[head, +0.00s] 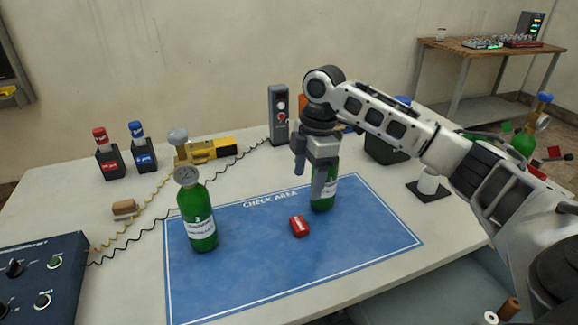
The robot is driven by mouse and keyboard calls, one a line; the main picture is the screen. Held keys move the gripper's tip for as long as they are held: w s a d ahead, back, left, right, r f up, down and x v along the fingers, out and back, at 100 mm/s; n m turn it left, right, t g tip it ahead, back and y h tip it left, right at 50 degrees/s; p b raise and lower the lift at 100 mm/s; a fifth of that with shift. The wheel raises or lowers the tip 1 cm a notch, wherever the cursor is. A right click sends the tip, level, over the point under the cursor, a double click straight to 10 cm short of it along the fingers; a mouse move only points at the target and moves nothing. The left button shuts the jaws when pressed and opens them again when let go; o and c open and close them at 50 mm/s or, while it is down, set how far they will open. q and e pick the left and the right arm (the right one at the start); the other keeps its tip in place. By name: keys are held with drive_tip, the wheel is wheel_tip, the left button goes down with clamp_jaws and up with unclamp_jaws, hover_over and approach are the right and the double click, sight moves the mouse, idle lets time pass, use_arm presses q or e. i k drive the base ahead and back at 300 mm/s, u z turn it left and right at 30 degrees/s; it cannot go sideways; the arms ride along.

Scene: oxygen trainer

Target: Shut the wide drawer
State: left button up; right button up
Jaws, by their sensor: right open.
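I cannot clearly make out the wide drawer. A grey shape shows below the table's right front edge at the bottom of the head view, partly hidden by my right arm, and I cannot tell if it is the drawer. My right gripper (312,180) points down over the blue check-area mat, open, with its fingers in front of a green bottle (325,197). I cannot tell if they touch it. My left gripper is not in view.
The blue mat (250,285) also holds a gauged green bottle (197,220) and a red block (299,226). A blue control box (45,270) stands at left. A white spool (490,318) and brown cylinder (509,308) show at bottom right.

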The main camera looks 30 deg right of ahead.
sight(460, 291)
drive_tip(key=k, duration=1)
